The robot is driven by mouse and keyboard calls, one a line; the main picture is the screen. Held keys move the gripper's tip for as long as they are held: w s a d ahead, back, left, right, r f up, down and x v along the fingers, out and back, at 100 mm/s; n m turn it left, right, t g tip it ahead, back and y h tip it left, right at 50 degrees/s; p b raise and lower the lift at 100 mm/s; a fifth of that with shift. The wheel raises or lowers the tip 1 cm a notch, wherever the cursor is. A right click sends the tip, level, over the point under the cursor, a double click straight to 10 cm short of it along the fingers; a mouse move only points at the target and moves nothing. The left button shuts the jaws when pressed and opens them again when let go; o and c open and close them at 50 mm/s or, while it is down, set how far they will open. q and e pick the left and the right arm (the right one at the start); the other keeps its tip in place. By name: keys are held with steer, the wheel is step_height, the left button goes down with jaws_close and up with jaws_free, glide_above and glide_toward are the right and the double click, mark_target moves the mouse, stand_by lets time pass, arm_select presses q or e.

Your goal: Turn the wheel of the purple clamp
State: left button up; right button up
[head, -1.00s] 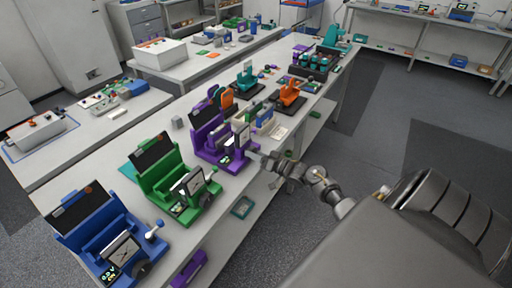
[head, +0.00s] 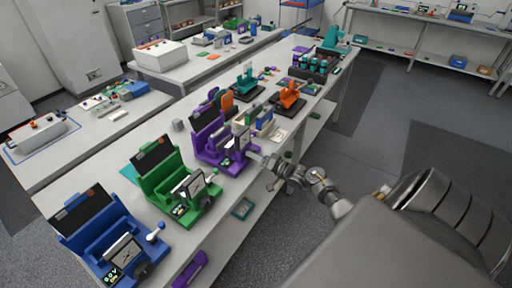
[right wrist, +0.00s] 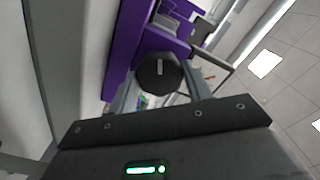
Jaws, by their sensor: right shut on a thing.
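The purple clamp (head: 208,148) stands on the long grey bench in the head view, between the green clamp and the trays. Its wheel (right wrist: 160,74) is a dark, many-sided knob with a small pale label, in the middle of the right wrist view, in front of the purple body (right wrist: 128,45). My right gripper (head: 255,160) reaches the front of the purple clamp from the right. In the right wrist view its two fingers (right wrist: 160,92) lie on either side of the wheel and are shut on it. The wheel itself is hard to make out in the head view. My left gripper is not in view.
A green clamp (head: 163,172) and a blue clamp (head: 88,225) stand nearer on the same bench. Orange (head: 290,95) and teal (head: 245,78) devices stand farther back. A lower shelf with small items lies under the bench.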

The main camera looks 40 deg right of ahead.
steer(key=o, duration=1)
steer(key=shift+c, duration=0.2)
steer(key=b+v, duration=0.2)
steer(key=v, duration=0.9)
